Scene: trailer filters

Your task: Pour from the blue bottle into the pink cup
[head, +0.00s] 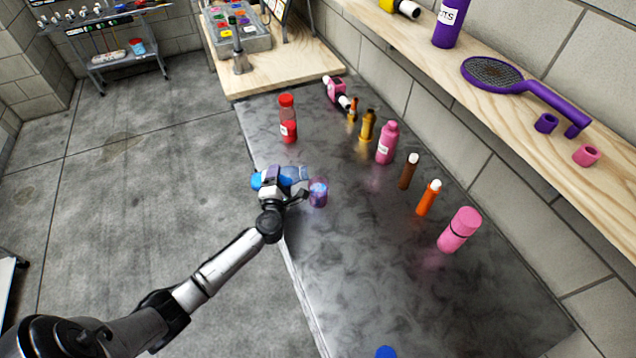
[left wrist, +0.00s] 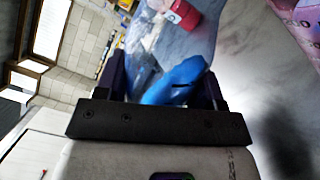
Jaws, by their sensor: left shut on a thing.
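My left gripper (head: 287,181) is shut on the blue bottle (head: 258,180) over the left edge of the grey table. The bottle lies tilted, close to level, across the fingers, and the gripper hides part of it. In the left wrist view the blue bottle (left wrist: 175,82) shows between the two fingers. A see-through pinkish-purple cup (head: 318,192) with blue showing in it stands just right of the gripper; I take it as the pink cup. I cannot tell whether bottle and cup touch, or whether liquid is flowing. My right gripper is not in view.
A red bottle (head: 288,118) stands behind the gripper. A row of bottles, including a pink one (head: 386,143) and a pink cylinder (head: 460,230), runs along the table's right side. A blue round top (head: 386,352) shows at the bottom edge. The table's front middle is clear.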

